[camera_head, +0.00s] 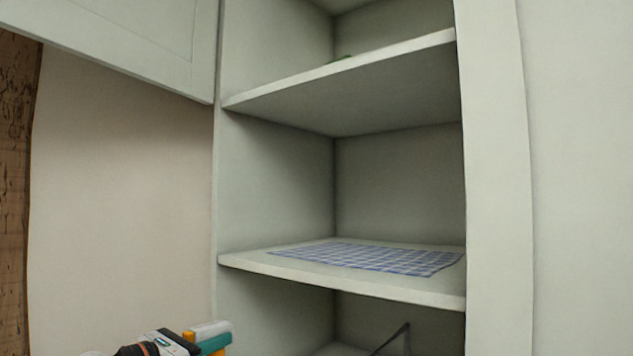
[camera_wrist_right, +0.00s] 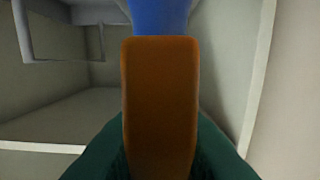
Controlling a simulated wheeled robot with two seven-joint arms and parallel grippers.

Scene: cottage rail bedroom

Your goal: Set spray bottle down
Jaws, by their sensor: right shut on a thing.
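My right gripper (camera_head: 214,342) shows at the bottom edge of the head view, left of the lower shelf opening, with teal fingertips. In the right wrist view, its dark green fingers are shut on the spray bottle (camera_wrist_right: 160,105), gripping an orange part, with a blue part beyond it. Most of the bottle is out of the head view, and its tilt cannot be told. A blue checked cloth (camera_head: 375,258) lies flat and bare on the middle shelf (camera_head: 350,283). The gripper is apart from the cloth, lower and to its left. My left gripper is not in view.
The pale cabinet has an upper shelf (camera_head: 345,88) with a bit of something green on it. A raised door panel (camera_head: 120,45) is at upper left. A cabinet post (camera_head: 497,180) bounds the shelves on the right. A dark angled object (camera_head: 392,338) shows in the lower compartment.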

